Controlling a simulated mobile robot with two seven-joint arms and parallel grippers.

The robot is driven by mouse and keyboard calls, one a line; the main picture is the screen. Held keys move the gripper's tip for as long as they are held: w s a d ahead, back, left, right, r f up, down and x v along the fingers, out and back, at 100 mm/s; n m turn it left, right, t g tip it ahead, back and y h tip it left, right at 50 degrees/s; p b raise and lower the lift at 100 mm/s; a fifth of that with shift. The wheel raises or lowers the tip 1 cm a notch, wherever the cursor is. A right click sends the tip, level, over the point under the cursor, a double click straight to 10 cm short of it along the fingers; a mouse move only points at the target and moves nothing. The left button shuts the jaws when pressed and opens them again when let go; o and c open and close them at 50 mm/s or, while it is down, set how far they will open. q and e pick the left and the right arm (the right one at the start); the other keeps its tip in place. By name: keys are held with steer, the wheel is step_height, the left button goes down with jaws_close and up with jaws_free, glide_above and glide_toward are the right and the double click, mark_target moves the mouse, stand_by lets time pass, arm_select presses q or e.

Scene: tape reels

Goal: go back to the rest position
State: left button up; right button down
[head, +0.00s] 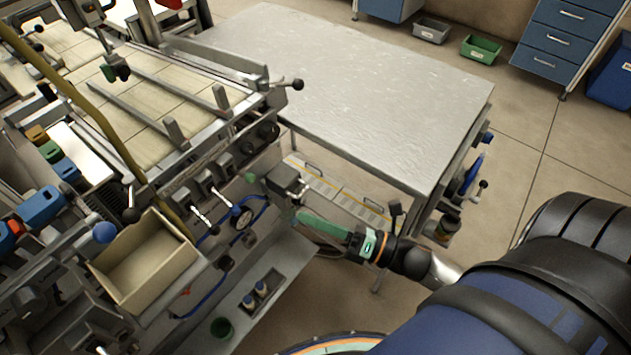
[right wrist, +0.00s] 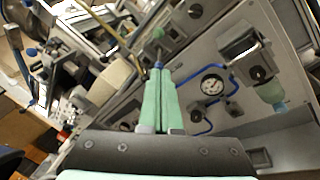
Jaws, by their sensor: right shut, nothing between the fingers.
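My right gripper (head: 302,217) reaches in from the lower right of the head view. Its green fingers are shut and empty, held in the air in front of the machine's control panel. In the right wrist view the two green fingers (right wrist: 159,72) lie side by side with nothing between them. They point toward the panel; how far off it they are I cannot tell. My left gripper is in neither view.
The machine with levers, a gauge (head: 243,219) and blue hoses fills the left. A beige open box (head: 140,262) is at its front. A bare metal table (head: 350,85) stands behind my right gripper. Floor is open at the right, before blue drawers (head: 560,38).

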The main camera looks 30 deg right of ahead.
steer(key=shift+s+d, duration=0.15)
steer(key=shift+s, duration=0.1)
stand_by(0.4)
steer(key=s+a+f+m+g+h, duration=0.1)
steer(key=s+f+m+g+h, duration=0.1)
steer(key=m, duration=0.8)
steer(key=s+a+f+m+g+h+p, duration=0.1)
steer(key=s+f+m+g+h, duration=0.1)
steer(key=f+m+h, duration=0.2)
steer(key=s+a+f+m+g+h+p, duration=0.1)
steer(key=f+m, duration=0.7)
steer(key=m, duration=0.8)
steer(key=shift+s+f+m+g+h, duration=0.15)
steer(key=shift+s+m+g+h, duration=0.25)
steer(key=shift+s+g+h, duration=0.35)
steer(key=shift+w+a, duration=0.1)
steer(key=shift+w, duration=0.1)
